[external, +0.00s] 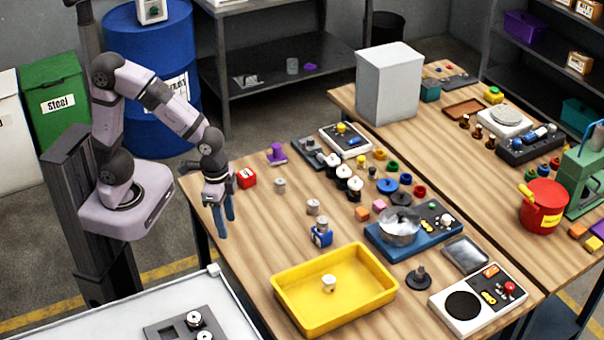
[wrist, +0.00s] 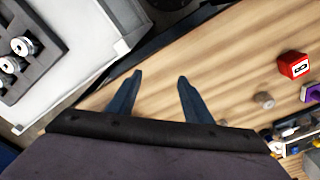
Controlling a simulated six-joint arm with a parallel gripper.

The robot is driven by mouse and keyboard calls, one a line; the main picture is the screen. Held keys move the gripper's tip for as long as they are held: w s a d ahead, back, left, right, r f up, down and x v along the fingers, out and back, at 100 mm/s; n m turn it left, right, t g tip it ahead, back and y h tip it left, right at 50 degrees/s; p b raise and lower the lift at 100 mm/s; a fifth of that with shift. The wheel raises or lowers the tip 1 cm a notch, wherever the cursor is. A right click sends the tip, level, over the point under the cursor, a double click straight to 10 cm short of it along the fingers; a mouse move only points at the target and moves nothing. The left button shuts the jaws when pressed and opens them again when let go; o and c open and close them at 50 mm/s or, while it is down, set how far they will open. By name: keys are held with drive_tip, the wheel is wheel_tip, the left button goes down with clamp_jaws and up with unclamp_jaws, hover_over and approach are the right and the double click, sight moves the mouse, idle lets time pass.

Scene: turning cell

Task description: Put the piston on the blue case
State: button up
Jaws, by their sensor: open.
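My gripper (external: 227,212) has its two blue fingers apart and empty, above the left edge of the wooden table. It also shows open in the wrist view (wrist: 158,85). A small blue case (external: 321,239) with a pale mark stands on the table to the right, with a small metal piece seemingly on or just behind it. Small silver cylinders that look like pistons stand at several places: one on the table (external: 280,185), one behind the blue case (external: 313,207), one in the yellow tray (external: 328,284). I cannot tell which is the task's piston.
A red lettered cube (external: 246,178) stands close right of my gripper. The yellow tray (external: 364,296) lies at the front. A grey holder (external: 166,330) with metal parts sits on a white surface. Blue stove (external: 376,240) and loose parts crowd the right; wood left of the tray is clear.

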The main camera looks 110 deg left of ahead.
drive_tip(key=s+d+f, duration=0.2)
drive_tip(key=s, duration=0.6)
drive_tip(key=shift+s+d+f+m+g, duration=0.15)
drive_tip(key=shift+s+f+m+g, duration=0.15)
drive_tip(key=shift+f+m+g, duration=0.1)
